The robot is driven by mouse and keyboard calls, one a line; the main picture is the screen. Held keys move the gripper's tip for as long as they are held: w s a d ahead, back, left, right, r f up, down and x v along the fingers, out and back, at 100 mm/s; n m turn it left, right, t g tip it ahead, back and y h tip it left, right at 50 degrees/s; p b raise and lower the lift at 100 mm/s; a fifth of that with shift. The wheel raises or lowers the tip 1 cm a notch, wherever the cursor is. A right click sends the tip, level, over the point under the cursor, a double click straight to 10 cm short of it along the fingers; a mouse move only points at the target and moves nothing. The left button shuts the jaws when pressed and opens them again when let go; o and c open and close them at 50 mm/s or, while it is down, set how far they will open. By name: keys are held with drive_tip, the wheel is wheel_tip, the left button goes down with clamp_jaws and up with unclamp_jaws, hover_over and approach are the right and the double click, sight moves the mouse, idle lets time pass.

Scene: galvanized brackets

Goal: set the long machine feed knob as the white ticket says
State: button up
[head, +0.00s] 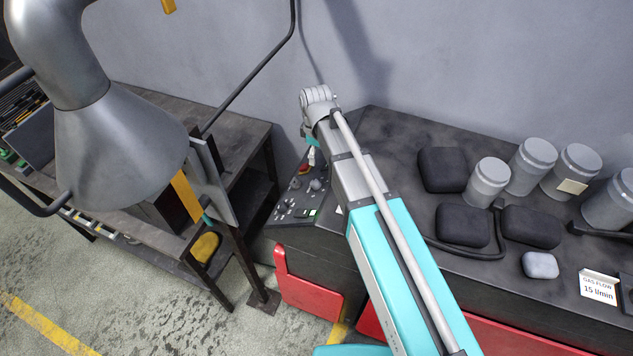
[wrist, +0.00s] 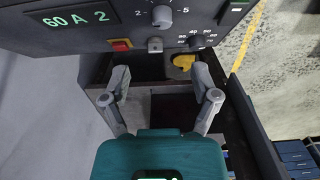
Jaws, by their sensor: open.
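A dark control panel with small knobs (head: 300,205) and a red button shows beside my arm in the head view. In the wrist view a dark panel crosses the top, with a green display (wrist: 72,18) reading "60 A" and "2", a larger knob (wrist: 162,16) and a small black knob (wrist: 197,42) with numbers around it. I cannot tell which knob is the feed knob. A white ticket (head: 598,287) reads "GAS FLOW 15 l/min". My gripper (wrist: 160,78) is open and empty below the panel, apart from the knobs; its fingers are mostly hidden in the head view.
A red switch (wrist: 121,44) and a grey fitting are on the panel. Several grey jars (head: 488,182) and black pads crowd the dark bench (head: 385,135) at right; one jar bears a cream ticket (head: 572,187). A large metal hood (head: 120,150) hangs at left over another bench.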

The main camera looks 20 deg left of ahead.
sight(315, 182)
drive_tip(key=shift+s+a+f, duration=0.1)
drive_tip(key=shift+a+f, duration=0.1)
wheel_tip(315, 182, down, 14)
drive_tip(key=b, duration=1.3)
drive_tip(key=shift+s+r+b, duration=0.1)
drive_tip(key=shift+r+b, duration=0.15)
drive_tip(key=shift+b, duration=0.15)
drive_tip(key=shift+c, duration=0.3)
